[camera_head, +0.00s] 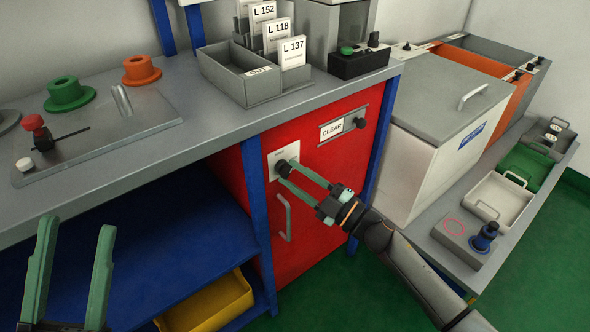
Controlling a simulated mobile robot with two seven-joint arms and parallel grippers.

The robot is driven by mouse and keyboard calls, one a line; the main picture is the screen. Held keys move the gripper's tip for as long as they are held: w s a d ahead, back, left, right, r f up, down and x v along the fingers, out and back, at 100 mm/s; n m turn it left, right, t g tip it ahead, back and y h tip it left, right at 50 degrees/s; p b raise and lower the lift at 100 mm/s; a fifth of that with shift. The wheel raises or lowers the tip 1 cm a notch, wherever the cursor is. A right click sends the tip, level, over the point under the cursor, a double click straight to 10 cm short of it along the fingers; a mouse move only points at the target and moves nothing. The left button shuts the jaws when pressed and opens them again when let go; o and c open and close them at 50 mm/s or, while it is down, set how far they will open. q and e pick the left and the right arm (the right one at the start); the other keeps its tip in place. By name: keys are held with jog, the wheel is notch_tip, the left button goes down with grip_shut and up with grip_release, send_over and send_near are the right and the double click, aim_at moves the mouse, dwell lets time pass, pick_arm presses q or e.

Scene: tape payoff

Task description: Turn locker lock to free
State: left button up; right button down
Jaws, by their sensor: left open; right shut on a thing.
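The red locker (302,232) stands under the grey bench, with a grey bar handle (284,218) on its front. The fingers partly hide the knob, and I cannot read the plate's marking. My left gripper (72,265) is open and empty at the lower left, in front of the bench and blue shelf.
A CLEAR sign (332,129) with a dark knob (360,123) is on the locker's upper right. A grey card box (240,85) stands on the bench (190,137). A yellow bin (208,306) is below the blue shelf. A white chest (430,150) stands right.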

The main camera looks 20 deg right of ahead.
jog(key=shift+d+r+n+g+p, duration=0.1)
jog(key=shift+r+n+g+p, duration=0.15)
jog(key=shift+n+g+p, duration=0.65)
jog(key=shift+r+n+p, duration=0.1)
jog(key=shift+n+p, duration=0.3)
jog(key=shift+n, duration=0.8)
pick_arm(q)
jog(key=w+a+f+n+g+y+p, duration=0.1)
jog(key=w+f+n+y, duration=0.25)
jog(key=f, duration=0.25)
jog(key=w+a+f+n+g+y, duration=0.1)
jog(key=w+f+n+g+y, duration=0.15)
jog(key=f+y, duration=0.25)
pick_arm(e)
jog(key=shift+n, duration=0.8)
jog(key=n+g+p, duration=0.1)
jog(key=n+p, duration=0.1)
jog(key=shift+n+h, duration=0.3)
jog(key=shift+h, duration=0.1)
pick_arm(q)
notch_tip(320, 180, down, 15)
jog(key=s+n+g+y, duration=0.1)
jog(key=n+g+y, duration=0.2)
jog(key=g, duration=0.2)
pick_arm(e)
jog(key=shift+c, duration=2.4)
grip_release()
